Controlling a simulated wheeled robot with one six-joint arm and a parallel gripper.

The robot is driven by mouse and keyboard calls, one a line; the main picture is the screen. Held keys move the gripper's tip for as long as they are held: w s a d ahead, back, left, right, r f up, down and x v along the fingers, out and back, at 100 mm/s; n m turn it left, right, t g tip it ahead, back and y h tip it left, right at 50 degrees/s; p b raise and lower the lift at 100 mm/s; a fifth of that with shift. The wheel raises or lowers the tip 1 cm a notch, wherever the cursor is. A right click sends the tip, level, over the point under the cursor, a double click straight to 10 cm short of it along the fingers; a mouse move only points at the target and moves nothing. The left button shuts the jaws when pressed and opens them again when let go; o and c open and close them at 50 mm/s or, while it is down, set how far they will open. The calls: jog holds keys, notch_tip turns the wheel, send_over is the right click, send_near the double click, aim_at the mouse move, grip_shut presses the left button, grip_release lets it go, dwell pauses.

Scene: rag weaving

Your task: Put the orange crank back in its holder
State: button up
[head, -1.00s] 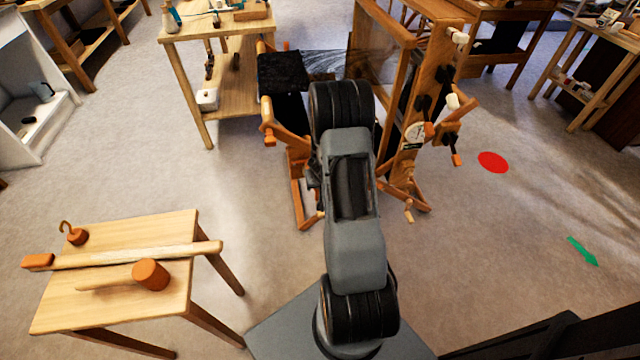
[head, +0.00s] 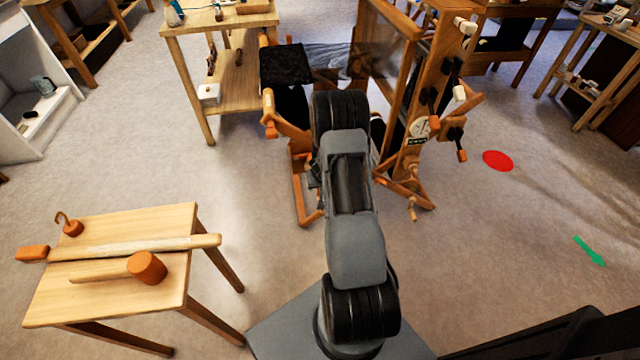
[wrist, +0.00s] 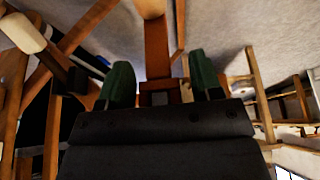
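My gripper (wrist: 161,82) shows in the wrist view as two green fingertips standing apart, with no object clearly held between them. A wooden bar (wrist: 157,42) of the loom lies beyond the gap. In the head view my arm hides the gripper, which is toward the wooden loom (head: 412,160). Orange-ended handles show on the loom's right post (head: 462,156) and left side (head: 270,130). I cannot tell which of these, if any, is the orange crank, or where its holder is. A pale wooden handle (wrist: 22,33) shows at the wrist view's upper left.
A small table (head: 105,302) at the lower left holds an orange-headed mallet (head: 147,267), a long orange-ended stick (head: 150,244) and a hooked orange weight (head: 73,228). A taller table (head: 190,68) stands behind. Open floor with a red disc (head: 498,161) and green arrow (head: 590,251) lies right.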

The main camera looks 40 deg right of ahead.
jog(key=c, duration=0.9)
jog(key=shift+s+a+b, duration=0.35)
jog(key=shift+s+b, duration=0.4)
jog(key=shift+b, duration=0.3)
jog(key=shift+s+a+b, duration=0.35)
jog(key=shift+s+b, duration=0.35)
jog(key=shift+b, duration=0.3)
jog(key=shift+s+a+f+b, duration=0.1)
jog(key=shift+s+a+b, duration=0.1)
jog(key=shift+s+b, duration=0.35)
jog(key=shift+s+a+b, duration=0.3)
jog(key=shift+s+b, duration=0.2)
